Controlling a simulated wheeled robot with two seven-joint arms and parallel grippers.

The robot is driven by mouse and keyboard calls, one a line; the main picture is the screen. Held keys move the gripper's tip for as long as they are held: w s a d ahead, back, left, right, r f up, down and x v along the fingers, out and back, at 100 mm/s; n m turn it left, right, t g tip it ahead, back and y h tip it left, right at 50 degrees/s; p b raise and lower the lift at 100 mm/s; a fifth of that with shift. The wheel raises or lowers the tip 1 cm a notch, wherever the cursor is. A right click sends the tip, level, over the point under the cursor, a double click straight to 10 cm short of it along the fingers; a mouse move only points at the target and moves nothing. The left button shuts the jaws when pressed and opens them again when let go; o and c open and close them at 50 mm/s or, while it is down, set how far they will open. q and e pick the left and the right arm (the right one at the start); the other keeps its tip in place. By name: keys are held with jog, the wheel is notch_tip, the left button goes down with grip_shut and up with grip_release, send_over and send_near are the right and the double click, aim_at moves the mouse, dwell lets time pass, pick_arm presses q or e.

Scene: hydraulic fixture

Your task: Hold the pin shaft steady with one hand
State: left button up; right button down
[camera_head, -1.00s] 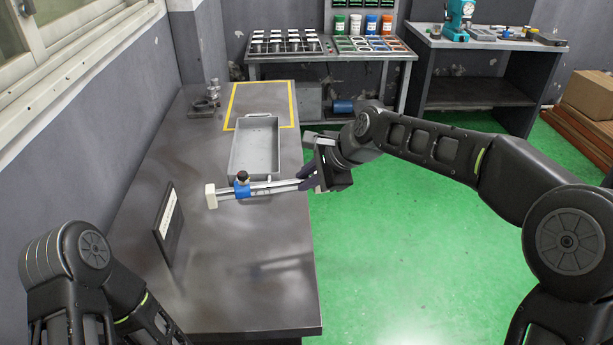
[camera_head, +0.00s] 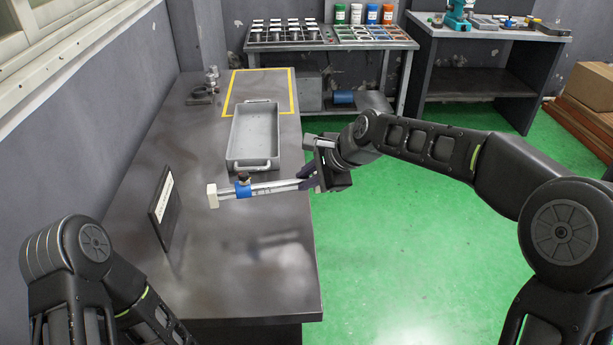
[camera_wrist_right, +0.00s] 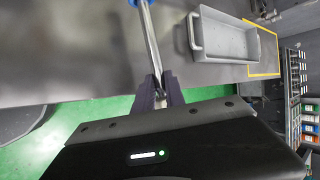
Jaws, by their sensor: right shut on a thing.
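My right gripper (camera_head: 308,178) is shut on the near end of a long silver rod (camera_head: 275,187). The rod carries a blue collar with a dark knob (camera_head: 243,187) and a whitish end block (camera_head: 212,196). It points left, roughly level, above the grey workbench (camera_head: 225,280), just in front of the tray. I cannot tell from its looks whether it is the pin shaft. In the right wrist view the dark fingers (camera_wrist_right: 160,88) close around the rod (camera_wrist_right: 150,40), and the blue collar shows at the top edge. My left gripper is out of view; only the left arm shows at lower left.
A grey metal tray (camera_head: 232,140) stands on the bench behind the rod. A yellow-outlined area (camera_head: 290,92) lies beyond it, with a small metal fixture (camera_head: 202,93) to its left. A dark upright plate (camera_head: 165,207) stands at the left. The near bench top is clear.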

jog(key=shift+f+b, duration=2.25)
jog(key=shift+f, duration=1.35)
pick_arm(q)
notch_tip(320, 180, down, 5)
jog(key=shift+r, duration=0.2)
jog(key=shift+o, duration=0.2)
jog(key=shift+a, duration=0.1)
